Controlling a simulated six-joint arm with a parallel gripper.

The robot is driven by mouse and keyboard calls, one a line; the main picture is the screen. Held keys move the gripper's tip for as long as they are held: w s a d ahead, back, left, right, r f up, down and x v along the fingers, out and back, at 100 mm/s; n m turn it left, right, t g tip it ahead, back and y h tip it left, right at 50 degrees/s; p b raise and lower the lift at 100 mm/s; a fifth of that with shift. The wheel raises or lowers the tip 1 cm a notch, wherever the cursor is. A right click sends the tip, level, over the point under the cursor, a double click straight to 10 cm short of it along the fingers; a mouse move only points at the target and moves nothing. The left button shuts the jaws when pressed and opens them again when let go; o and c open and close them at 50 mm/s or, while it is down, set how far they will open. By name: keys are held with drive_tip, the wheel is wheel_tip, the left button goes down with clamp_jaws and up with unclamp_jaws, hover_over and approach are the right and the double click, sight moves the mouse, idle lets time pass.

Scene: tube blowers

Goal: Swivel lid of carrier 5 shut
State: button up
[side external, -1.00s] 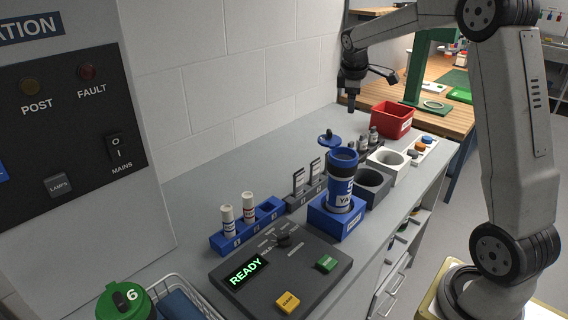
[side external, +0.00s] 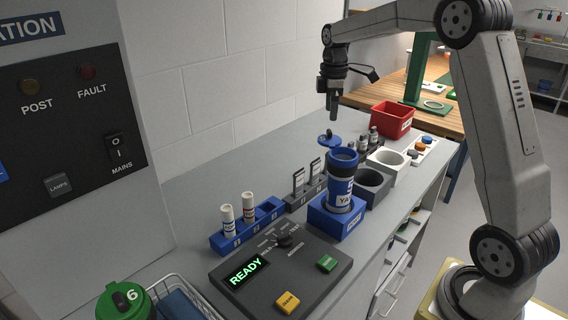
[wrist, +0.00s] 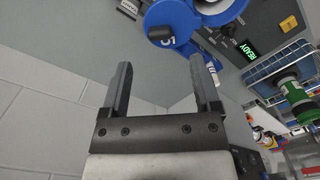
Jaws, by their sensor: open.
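Carrier 5 (side external: 341,182) is a blue cylinder with a white label, standing upright in a blue holder (side external: 335,222). Its blue lid (side external: 329,141) is swung out to the side, so the carrier's mouth is uncovered. The lid has a dark knob on top. In the wrist view the lid (wrist: 172,20) shows at the top, with part of the carrier (wrist: 222,8) to its right. My gripper (side external: 332,116) is open and empty, pointing down just above the lid, apart from it. Both fingers (wrist: 160,64) show in the wrist view with nothing between them.
A grey holder (side external: 374,191) and a white holder (side external: 388,166) stand empty behind carrier 5. A rack (side external: 247,230) holds two white tubes on the left. The control panel (side external: 280,270) reads READY. A red bin (side external: 392,119) stands farther back. A green carrier (side external: 125,302) is at front left.

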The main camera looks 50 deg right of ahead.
sight(330, 130)
drive_tip(key=shift+f, duration=3)
clamp_jaws()
